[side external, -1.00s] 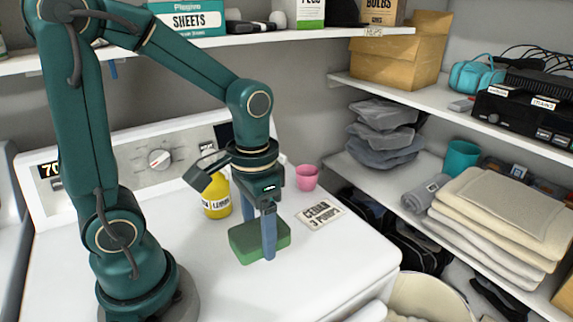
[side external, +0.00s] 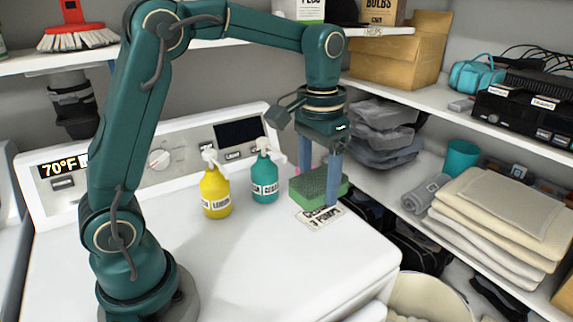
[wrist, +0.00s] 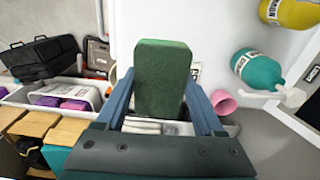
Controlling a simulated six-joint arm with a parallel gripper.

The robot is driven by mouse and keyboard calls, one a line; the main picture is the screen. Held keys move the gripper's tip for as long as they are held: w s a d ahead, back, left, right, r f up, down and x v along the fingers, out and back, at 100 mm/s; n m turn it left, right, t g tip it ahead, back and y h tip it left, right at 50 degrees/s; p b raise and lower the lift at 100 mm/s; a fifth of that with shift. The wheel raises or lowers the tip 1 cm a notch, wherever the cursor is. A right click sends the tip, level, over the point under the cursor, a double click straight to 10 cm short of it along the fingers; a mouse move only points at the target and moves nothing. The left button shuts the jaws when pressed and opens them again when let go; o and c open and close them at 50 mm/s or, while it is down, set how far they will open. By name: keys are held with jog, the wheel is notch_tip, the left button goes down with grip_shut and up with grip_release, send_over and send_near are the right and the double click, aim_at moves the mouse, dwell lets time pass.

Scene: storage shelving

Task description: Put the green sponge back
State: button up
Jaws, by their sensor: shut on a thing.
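The green sponge (side external: 308,184) is between the two blue fingers of my gripper (side external: 321,183), which is shut on it. In the wrist view the sponge (wrist: 163,75) stands lengthwise between the fingers. The near finger hides part of the sponge in the side view.
A pink cup (wrist: 222,102) is close by in the wrist view. Shelves with folded towels (side external: 490,230) are on the right. The front machine top is clear.

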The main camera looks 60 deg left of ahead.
jog(key=w, duration=0.2)
jog(key=w+d, duration=0.1)
jog(key=w, duration=0.1)
jog(key=shift+w, duration=0.3)
jog(key=w+d+f, duration=0.1)
jog(key=w+f, duration=0.2)
send_over(351, 243)
notch_tip(351, 243, down, 6)
jog(key=shift+f, duration=2.35)
jog(key=shift+f, duration=0.1)
jog(key=o, duration=1.5)
jog(key=shift+c, duration=0.2)
